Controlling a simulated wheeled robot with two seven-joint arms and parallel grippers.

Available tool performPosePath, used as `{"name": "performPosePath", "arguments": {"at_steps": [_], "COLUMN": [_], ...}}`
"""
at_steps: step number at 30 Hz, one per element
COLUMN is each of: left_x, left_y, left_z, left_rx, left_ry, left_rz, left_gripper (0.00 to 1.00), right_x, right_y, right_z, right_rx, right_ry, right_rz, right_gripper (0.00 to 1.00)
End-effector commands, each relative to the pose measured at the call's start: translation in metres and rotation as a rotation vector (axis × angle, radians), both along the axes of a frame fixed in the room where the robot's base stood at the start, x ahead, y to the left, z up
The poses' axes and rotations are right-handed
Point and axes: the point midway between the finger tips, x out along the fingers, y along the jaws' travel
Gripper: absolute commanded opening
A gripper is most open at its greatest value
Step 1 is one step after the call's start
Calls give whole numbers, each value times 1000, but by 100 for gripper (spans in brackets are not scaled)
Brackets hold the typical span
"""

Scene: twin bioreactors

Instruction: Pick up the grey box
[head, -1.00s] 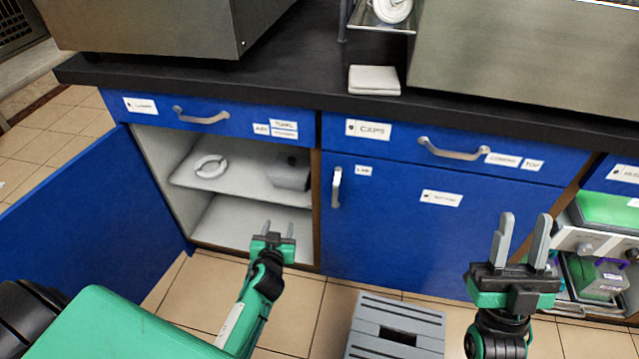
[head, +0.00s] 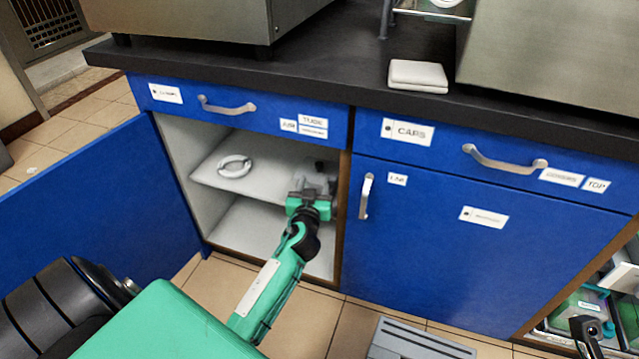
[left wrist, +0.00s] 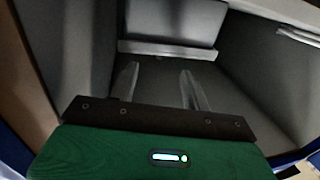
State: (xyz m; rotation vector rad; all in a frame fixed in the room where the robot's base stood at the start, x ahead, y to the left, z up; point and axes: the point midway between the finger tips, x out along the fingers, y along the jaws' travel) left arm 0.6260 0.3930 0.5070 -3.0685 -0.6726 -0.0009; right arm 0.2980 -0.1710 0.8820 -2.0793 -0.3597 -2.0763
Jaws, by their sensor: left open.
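The grey box (head: 322,171) sits on the upper shelf of the open blue cabinet, toward its right wall. My left gripper (head: 312,188) is at the cabinet opening, right in front of the box, and hides much of it. In the left wrist view the two fingers (left wrist: 160,80) stand apart with nothing clearly between them. Only a dark piece, perhaps of my right gripper, shows at the lower right of the head view.
A white ring (head: 235,166) lies left of the box on the upper shelf (head: 215,184). The open cabinet door (head: 80,215) stands at the left. The cabinet's right side wall is close to my gripper. A grey step stool (head: 415,345) stands on the floor.

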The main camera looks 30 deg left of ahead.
Motion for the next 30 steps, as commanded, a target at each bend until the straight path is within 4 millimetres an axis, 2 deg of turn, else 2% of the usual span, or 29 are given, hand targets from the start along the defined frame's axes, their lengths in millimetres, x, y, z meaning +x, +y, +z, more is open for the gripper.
{"name": "performPosePath", "arguments": {"at_steps": [7, 16, 26, 30], "left_x": [15, 50, 55, 55], "left_y": [7, 22, 24, 24], "left_z": [0, 1, 1, 1], "left_rx": [2, 2, 0, 0], "left_ry": [0, 1, 1, 1], "left_rz": [0, 1, 1, 1], "left_gripper": [48, 48, 48, 21], "right_x": [0, -3, -3, -3], "right_y": [0, 0, 3, 3], "right_z": [-1, 0, 5, 4], "right_rx": [1, 3, 4, 4], "right_ry": [-6, -29, -41, -36], "right_rz": [0, 4, 14, 14], "right_gripper": [36, 36, 36, 36]}}
